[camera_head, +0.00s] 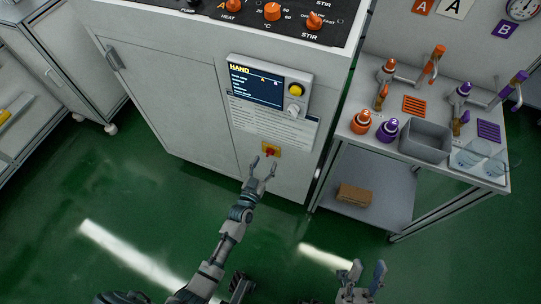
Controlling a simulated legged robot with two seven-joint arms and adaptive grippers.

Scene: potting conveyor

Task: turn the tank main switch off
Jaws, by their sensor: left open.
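A small red rotary switch on a yellow plate (271,149) is on the lower front of the white cabinet (180,100), below a printed label sheet. It looks like the main switch; its exact angle is too small to tell. My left gripper (264,164) is open, with its fingertips just below and beside the yellow plate. I cannot tell whether they touch it. My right gripper (367,270) is at the bottom of the view, away from the cabinet, with its two fingers apart and nothing between them.
Above the switch is a panel with a screen (256,86) and a yellow button (295,90). Orange knobs (272,11) are on the cabinet top. A bench at right holds taps, a grey bin (426,141) and beakers; a brown box (354,195) lies on its lower shelf. The green floor is clear.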

